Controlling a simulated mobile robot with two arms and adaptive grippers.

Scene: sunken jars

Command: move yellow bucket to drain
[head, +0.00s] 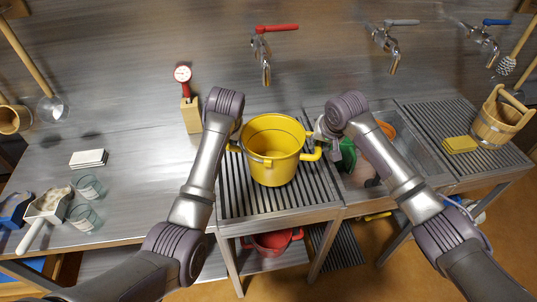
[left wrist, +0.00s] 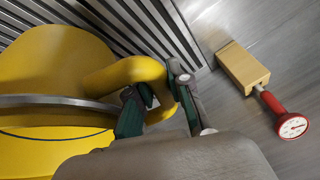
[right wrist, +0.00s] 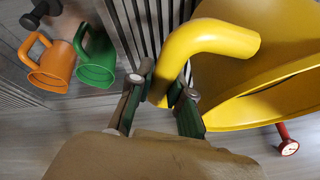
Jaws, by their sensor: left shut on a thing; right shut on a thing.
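The yellow bucket (head: 272,165) is upright over the slatted drain board (head: 235,200) left of the sink. Whether its base touches the slats I cannot tell. My left gripper (left wrist: 155,97) is shut on the bucket's left handle; in the head view my arm partly hides it. My right gripper (right wrist: 168,92) is shut on the right handle, with a finger on each side of it. The bucket (left wrist: 50,70) fills the left of the left wrist view, and the bucket (right wrist: 265,80) fills the right of the right wrist view.
The sink (head: 415,145) holds an orange mug (right wrist: 52,65) and a green mug (right wrist: 96,60). A red gauge on a wooden block (head: 191,115) stands left of the drain board. A yellow sponge (head: 460,144) and wooden bucket (head: 495,122) stand on the right board. A red-handled tap (head: 265,60) hangs behind.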

